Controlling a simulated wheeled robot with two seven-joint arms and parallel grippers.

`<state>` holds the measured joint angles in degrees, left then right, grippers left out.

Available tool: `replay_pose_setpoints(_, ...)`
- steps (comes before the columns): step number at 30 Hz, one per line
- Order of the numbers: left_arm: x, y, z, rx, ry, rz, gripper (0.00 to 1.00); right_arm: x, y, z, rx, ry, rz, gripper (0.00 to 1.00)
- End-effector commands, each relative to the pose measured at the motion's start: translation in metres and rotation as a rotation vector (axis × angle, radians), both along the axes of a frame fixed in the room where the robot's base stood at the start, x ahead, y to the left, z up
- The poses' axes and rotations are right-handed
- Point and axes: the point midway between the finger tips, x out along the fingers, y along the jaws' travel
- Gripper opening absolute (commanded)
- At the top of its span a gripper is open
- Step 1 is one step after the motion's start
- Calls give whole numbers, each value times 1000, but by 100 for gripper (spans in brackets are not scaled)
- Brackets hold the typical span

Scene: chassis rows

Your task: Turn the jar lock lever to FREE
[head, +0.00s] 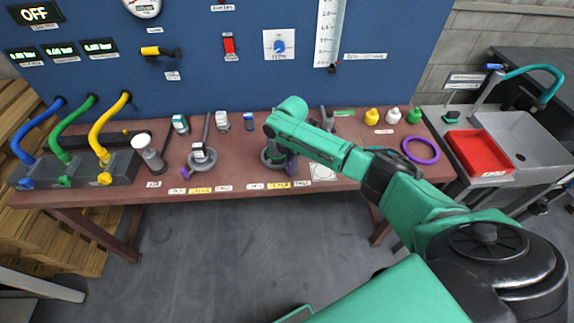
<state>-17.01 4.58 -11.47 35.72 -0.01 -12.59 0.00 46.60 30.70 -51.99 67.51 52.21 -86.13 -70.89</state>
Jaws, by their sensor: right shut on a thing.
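My right arm reaches in from the lower right over the bench. My right gripper (279,155) points down at a round grey base (266,160) near the bench's middle. A purple lever (291,166) shows at the gripper's right side, and the gripper is shut on it as far as I can see; the fingertips are mostly hidden. A second round grey base (201,160) stands to the left, with a purple lever (184,173) pointing left and front. White and yellow labels lie in front of both bases, too small to read. My left gripper is not in view.
Blue, green and yellow hoses (100,135) rise from grey blocks at the left. Small bottles (371,117) and a purple ring (420,150) lie to the right. A red tray (478,152) sits by the sink (520,140). The bench front is mostly clear.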

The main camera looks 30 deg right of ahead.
Motion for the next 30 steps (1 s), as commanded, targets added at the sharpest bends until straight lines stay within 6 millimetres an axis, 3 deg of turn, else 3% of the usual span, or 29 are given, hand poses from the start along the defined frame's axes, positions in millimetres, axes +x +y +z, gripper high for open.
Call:
replay_pose_setpoints(17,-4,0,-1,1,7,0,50,2,-4,1,-1,-4,44,0)
replay_pose_setpoints(18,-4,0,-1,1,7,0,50,2,-4,1,-1,-4,44,29)
replay_pose_setpoints(20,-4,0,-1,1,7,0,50,2,-4,1,-1,-4,44,52)
replay_pose_setpoints(21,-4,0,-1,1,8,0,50,2,-4,1,-1,-3,44,56)
replay_pose_setpoints(30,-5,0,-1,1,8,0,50,1,-4,2,0,-2,43,56)
